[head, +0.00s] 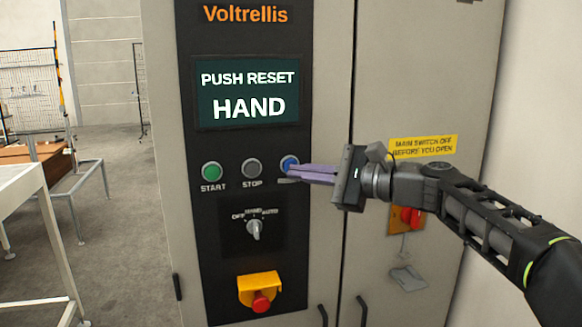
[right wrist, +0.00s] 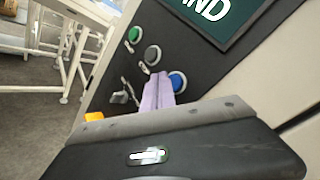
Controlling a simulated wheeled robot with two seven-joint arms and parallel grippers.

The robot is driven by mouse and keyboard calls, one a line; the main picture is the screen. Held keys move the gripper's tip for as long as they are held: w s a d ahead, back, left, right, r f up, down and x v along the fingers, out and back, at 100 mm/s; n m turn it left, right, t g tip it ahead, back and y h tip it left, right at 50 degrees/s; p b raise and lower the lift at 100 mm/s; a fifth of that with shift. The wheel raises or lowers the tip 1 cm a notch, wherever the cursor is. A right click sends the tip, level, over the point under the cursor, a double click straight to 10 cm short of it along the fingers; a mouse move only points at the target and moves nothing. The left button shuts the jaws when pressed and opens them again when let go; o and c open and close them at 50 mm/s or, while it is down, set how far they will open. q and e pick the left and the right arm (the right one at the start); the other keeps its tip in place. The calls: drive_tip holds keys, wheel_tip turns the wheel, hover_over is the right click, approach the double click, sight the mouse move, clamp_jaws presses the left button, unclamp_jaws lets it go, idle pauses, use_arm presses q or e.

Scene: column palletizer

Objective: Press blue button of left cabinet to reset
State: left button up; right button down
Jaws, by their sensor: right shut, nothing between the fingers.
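The blue button (head: 289,163) is the rightmost of three round buttons on the black panel (head: 215,290) of the cabinet. Its lower part and label are partly covered by my right gripper (head: 290,173). My right gripper is shut and empty, its purple fingers pointing at the panel. In the right wrist view the blue button (right wrist: 177,82) shows just right of the fingertips (right wrist: 158,76). I cannot tell whether the fingers touch it. The display (head: 248,94) reads "PUSH RESET HAND". My left gripper is not in view.
A green START button (head: 212,172) and a grey STOP button (head: 252,169) sit left of the blue one. Below are a selector switch (head: 254,229) and a red emergency stop (head: 261,301) in a yellow guard. A red main switch (head: 410,217) is on the right door.

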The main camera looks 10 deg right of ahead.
drive_tip(key=shift+w, duration=0.2)
idle(0.6)
drive_tip(key=shift+w, duration=0.25)
drive_tip(key=shift+w+p, duration=0.35)
drive_tip(key=shift+p, duration=0.1)
idle(0.6)
drive_tip(key=shift+s, duration=0.1)
drive_tip(key=shift+s+b, duration=0.55)
drive_tip(key=shift+s, duration=0.15)
